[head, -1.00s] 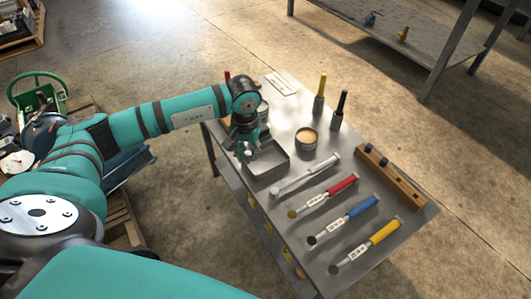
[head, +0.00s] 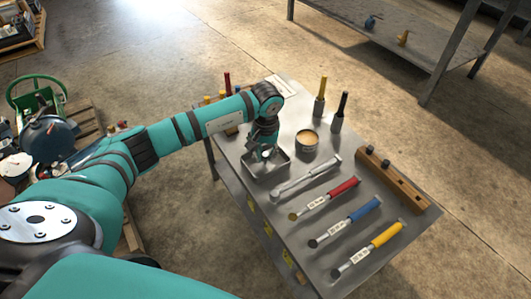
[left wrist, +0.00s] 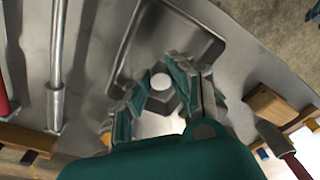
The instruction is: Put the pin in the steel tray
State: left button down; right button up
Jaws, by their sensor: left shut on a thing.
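My left gripper (head: 264,153) is over the steel tray (head: 275,174), a shallow open box on the metal table. In the left wrist view its two fingers (left wrist: 160,92) are closed around a small grey pin (left wrist: 160,82) with a pale round end and a six-sided part. The pin shows in front of the tray (left wrist: 127,50), toward its gripper-side edge. How high the pin is, and whether it touches the tray, I cannot tell. In the head view the gripper hides most of the pin. My right gripper is not in view.
An open tin (head: 307,139) stands right of the tray. Several torque wrenches lie in front, the silver one (head: 306,180) nearest the tray. A wooden block (head: 392,181) lies at the right edge. Two upright tools with yellow (head: 322,86) and black (head: 341,104) handles stand behind.

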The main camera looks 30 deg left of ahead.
pick_arm(q)
jog(key=shift+f, duration=0.1)
jog(key=c, duration=1.2)
grip_release()
jog(key=shift+o, duration=0.2)
